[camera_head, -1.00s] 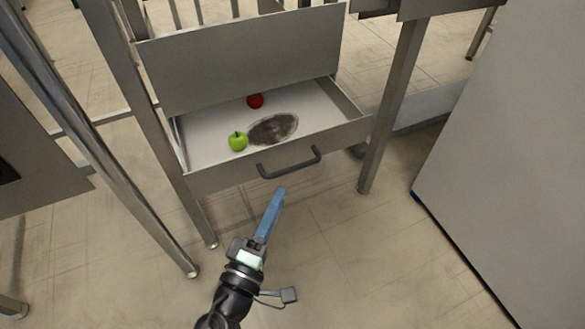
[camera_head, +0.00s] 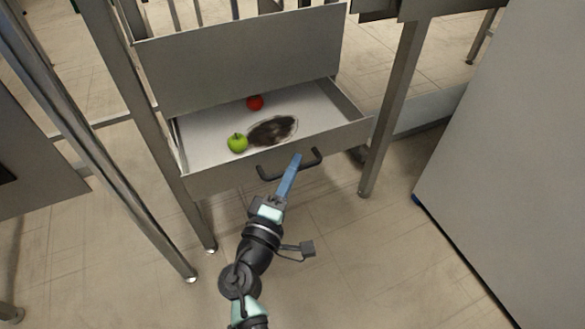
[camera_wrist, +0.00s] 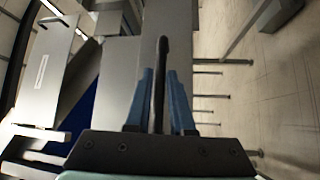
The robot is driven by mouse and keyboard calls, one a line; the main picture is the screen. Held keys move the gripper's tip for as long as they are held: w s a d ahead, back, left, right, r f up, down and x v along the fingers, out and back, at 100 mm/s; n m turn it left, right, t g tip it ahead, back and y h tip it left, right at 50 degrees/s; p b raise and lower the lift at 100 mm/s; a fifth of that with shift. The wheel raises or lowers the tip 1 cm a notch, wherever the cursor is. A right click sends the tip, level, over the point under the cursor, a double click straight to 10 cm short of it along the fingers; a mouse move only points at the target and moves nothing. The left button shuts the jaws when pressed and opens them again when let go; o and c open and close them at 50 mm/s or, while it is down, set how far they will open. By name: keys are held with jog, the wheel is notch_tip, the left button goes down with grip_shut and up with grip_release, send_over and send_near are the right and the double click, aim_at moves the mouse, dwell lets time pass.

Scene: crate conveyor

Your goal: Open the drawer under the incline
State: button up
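The drawer (camera_head: 215,179) under the incline is pulled out, with its white inside visible from above in the head view. Its dark bar handle (camera_head: 312,160) is on the front panel. My gripper (camera_head: 296,158) has its blue fingertips at the handle in the head view. In the wrist view my gripper (camera_wrist: 159,75) has one finger on each side of the dark handle (camera_wrist: 160,85), with small gaps visible, so it looks open. Whether either finger touches the handle is unclear.
Inside the drawer lie a green apple (camera_head: 237,143), a red apple (camera_head: 255,102) and a dark oval thing (camera_head: 272,130). Metal legs stand left (camera_head: 160,150) and right (camera_head: 390,110) of the drawer. A large grey panel (camera_head: 510,150) stands at the right. The floor before the drawer is clear.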

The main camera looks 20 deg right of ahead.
grip_shut()
dwell(1.1)
